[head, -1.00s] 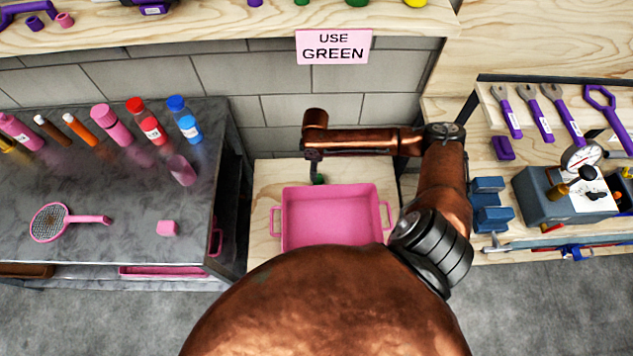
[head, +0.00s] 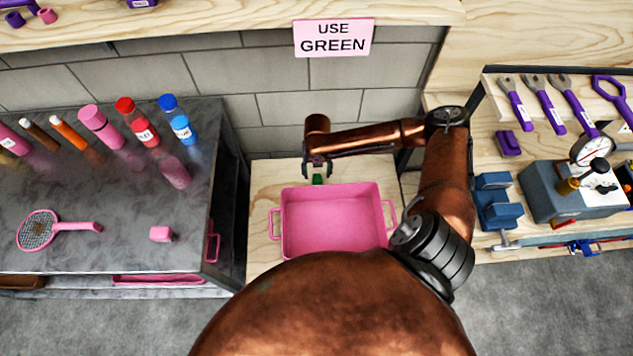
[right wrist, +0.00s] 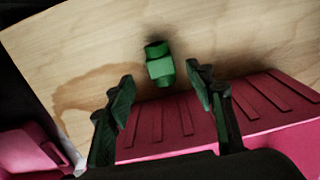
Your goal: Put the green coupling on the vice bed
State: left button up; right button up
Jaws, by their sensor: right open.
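The green coupling (head: 318,179) stands on the wooden surface just behind the pink tray, mostly below my right gripper (head: 317,169) in the head view. In the right wrist view the coupling (right wrist: 160,66) shows whole, just beyond and between the two spread fingertips of the right gripper (right wrist: 160,76). The gripper is open and empty, and I see no contact with the coupling. The blue vice (head: 497,202) sits on the wooden bench at the right, with a gap between its jaws. My left gripper is not in view.
The pink tray (head: 333,218) is empty and close in front of the coupling. A dark cabinet (head: 110,200) with bottles stands left. Right of the vice is a grey block with a dial gauge (head: 590,150). A pink "USE GREEN" sign (head: 333,38) hangs above.

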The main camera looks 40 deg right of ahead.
aim_at(317, 179)
notch_tip(317, 179, down, 6)
jog(key=shift+d+f+b, duration=0.1)
jog(key=shift+f+b, duration=0.1)
jog(key=shift+b, duration=0.85)
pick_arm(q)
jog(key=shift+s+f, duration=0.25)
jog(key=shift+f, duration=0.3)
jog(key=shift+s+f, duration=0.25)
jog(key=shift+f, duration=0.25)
pick_arm(e)
jog(key=shift+r, duration=0.1)
jog(key=c, duration=1.3)
jog(key=shift+c, duration=0.2)
notch_tip(317, 179, up, 10)
jog(key=p, duration=0.3)
pick_arm(q)
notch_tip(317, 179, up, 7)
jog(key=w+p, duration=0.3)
jog(key=p, duration=0.1)
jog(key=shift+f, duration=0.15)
pick_arm(e)
jog(key=w+a+r+m, duration=0.1)
jog(key=a+r+m, duration=0.9)
jog(key=r+m, duration=0.3)
jog(key=w+a+r+m, duration=0.1)
jog(key=a+r+m, duration=0.9)
jog(key=r+m, duration=0.4)
jog(key=shift+m, duration=0.5)
